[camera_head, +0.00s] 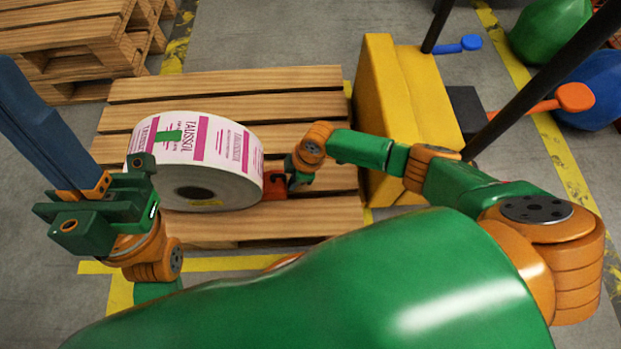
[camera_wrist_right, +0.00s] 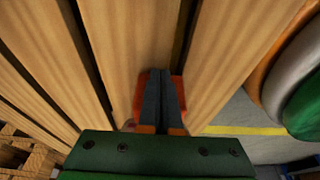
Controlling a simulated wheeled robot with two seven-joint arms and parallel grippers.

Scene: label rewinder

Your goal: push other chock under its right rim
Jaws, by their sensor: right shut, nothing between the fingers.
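The label roll (camera_head: 207,150), white with magenta print and a green patch, lies on the wooden pallet (camera_head: 230,84) with its dark core toward me. A red-orange chock (camera_head: 273,185) sits at its right rim; I cannot tell whether they touch. No second chock shows. My right gripper (camera_head: 288,178) is just right of this chock. In the right wrist view, the right gripper (camera_wrist_right: 162,72) is shut and empty, its fingers over the chock (camera_wrist_right: 177,87) and partly hiding it. My left gripper (camera_head: 12,72) is away from the roll, fingers toward the upper left; its opening is unclear.
A yellow block-like stand (camera_head: 405,100) is right of the pallet, with blue (camera_head: 470,42) and orange (camera_head: 574,97) knobs beyond it. Stacked pallets (camera_head: 75,35) stand at the upper left. Bare pallet boards lie behind the roll.

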